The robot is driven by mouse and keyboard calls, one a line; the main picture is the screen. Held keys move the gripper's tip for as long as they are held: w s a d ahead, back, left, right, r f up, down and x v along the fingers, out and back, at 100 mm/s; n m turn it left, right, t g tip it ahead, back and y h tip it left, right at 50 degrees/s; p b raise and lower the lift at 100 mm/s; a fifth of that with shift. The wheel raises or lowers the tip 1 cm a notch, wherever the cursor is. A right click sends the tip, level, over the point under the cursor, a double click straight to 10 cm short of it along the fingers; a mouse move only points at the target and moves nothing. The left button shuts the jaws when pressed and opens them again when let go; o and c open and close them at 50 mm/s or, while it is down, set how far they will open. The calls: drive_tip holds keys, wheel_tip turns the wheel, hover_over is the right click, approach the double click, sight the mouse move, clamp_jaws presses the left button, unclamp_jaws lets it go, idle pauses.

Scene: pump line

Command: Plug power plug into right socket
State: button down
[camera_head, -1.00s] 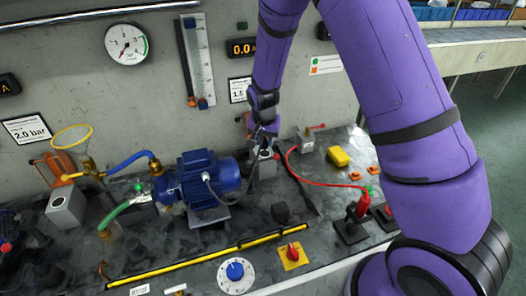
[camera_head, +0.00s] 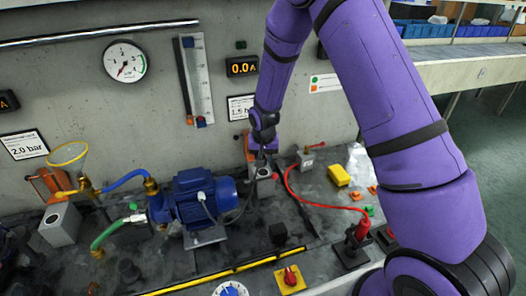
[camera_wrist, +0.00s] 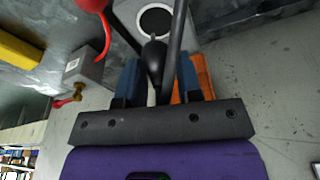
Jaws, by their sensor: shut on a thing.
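My gripper (camera_wrist: 160,80) is shut on the black power plug (camera_wrist: 154,62), which shows between its blue fingers in the wrist view. In the head view my gripper (camera_head: 262,153) points down just above a grey block with a round dark opening, the right socket (camera_head: 266,173). The socket's white-ringed opening (camera_wrist: 155,20) lies just beyond the plug tip in the wrist view. The plug looks apart from the opening, but the exact gap is hard to tell. A similar grey socket block (camera_head: 60,225) stands at the far left. A black cable (camera_head: 238,215) runs from the blue motor toward the right socket.
The blue motor (camera_head: 205,195) stands left of the right socket. An orange lever (camera_wrist: 180,92) is close behind it. A small grey block with a red handle (camera_head: 306,161), a red cable (camera_head: 310,203) and a yellow block (camera_head: 339,175) are to the right. The wall is close behind.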

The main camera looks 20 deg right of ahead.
drive_tip(key=shift+f, duration=1.2)
drive_tip(key=shift+f, duration=0.8)
idle(1.2)
drive_tip(key=c, duration=0.7)
unclamp_jaws()
drive_tip(key=shift+s+a+r, duration=0.1)
drive_tip(key=shift+s+r, duration=0.1)
drive_tip(key=shift+r, duration=0.75)
drive_tip(key=shift+s+d+r, duration=0.1)
drive_tip(key=shift+s+r, duration=0.1)
drive_tip(key=shift+r, duration=0.8)
drive_tip(key=shift+s+a+r, duration=0.1)
drive_tip(key=shift+s+r, duration=0.1)
drive_tip(key=shift+r, duration=0.75)
wheel_tip(320, 180, up, 11)
hover_over(263, 172)
drive_tip(key=s, duration=0.3)
drive_tip(key=shift+w+a+f, duration=0.1)
drive_tip(key=shift+a+f, duration=0.1)
drive_tip(key=shift+a, duration=0.1)
